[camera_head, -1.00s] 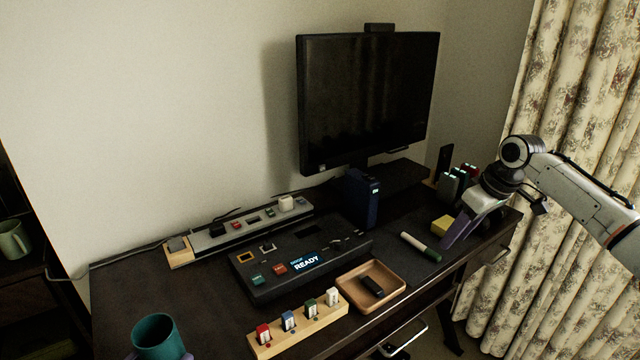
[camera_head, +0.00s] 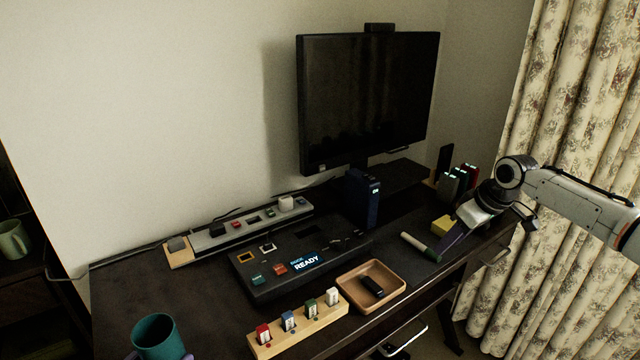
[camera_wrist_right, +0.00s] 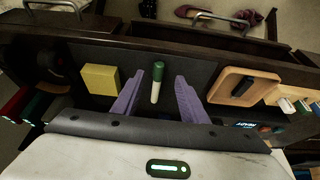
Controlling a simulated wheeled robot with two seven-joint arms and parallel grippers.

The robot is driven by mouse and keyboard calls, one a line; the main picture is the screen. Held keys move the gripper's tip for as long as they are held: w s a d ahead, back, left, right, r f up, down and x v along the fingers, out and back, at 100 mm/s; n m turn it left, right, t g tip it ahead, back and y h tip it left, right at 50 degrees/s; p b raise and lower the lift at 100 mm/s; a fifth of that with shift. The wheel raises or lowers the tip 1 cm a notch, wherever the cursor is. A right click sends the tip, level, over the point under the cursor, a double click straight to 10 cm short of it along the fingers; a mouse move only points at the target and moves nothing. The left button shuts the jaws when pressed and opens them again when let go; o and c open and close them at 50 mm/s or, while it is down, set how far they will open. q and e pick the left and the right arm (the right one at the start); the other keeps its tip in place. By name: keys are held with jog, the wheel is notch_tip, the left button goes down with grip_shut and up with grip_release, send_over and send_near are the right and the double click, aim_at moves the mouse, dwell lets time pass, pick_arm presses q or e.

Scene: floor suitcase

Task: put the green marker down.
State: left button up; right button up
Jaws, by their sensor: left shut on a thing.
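The green marker (camera_head: 421,247), white with a green end, lies on the right part of the desk in the head view. In the right wrist view the marker (camera_wrist_right: 156,84) shows between the two purple fingers. I cannot tell how far above the desk the fingertips are. My left gripper (camera_head: 160,356) shows only as purple tips at the bottom edge, shut on the teal mug (camera_head: 157,336).
A yellow block (camera_head: 442,225) sits just behind the marker. A wooden tray (camera_head: 345,282) with a dark object lies to its left. A black console (camera_head: 262,288), a dark blue upright box (camera_head: 362,201) and a monitor (camera_head: 368,100) stand further back.

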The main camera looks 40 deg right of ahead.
aim_at(440, 259)
jog(key=shift+x, duration=2.65)
jog(key=shift+s+d, duration=0.1)
jog(key=shift+d, duration=0.05)
grip_shut()
